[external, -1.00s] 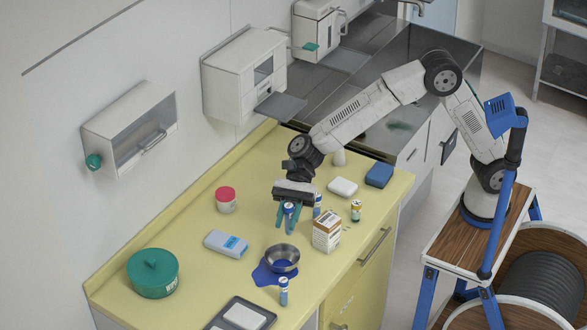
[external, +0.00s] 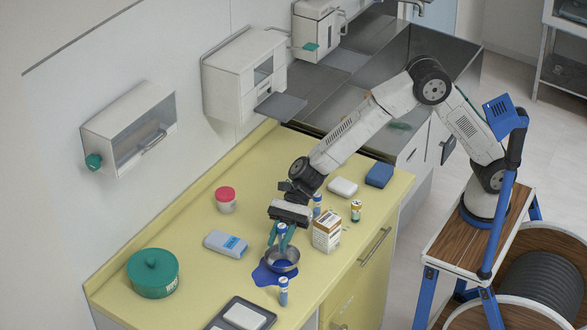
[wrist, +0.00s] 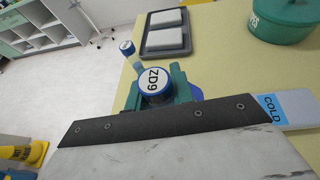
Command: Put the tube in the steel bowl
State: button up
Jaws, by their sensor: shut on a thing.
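My gripper (external: 281,240) is shut on a tube (external: 283,231) with a blue cap. In the wrist view the cap of this tube (wrist: 155,84) reads ZD9 and faces the camera, between the green fingers. The steel bowl (external: 290,266) sits on a blue patch on the yellow counter. The held tube is upright at the bowl's mouth in the external view. Its lower end is hidden by the fingers and bowl, so I cannot tell whether it touches the bowl. The bowl is hidden in the wrist view.
A similar tube (external: 283,292) stands just in front of the bowl, and another (external: 317,204) stands behind the carton (external: 327,231). A blue-white COLD pack (external: 227,244), green tub (external: 153,274) and dark tray (external: 223,322) are nearby. Counter left of the bowl is mostly clear.

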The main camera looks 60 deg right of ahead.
aim_at(280, 228)
jog(key=shift+f, duration=1.55)
jog(key=o, duration=1.1)
jog(key=shift+c, duration=0.2)
notch_tip(280, 228, up, 7)
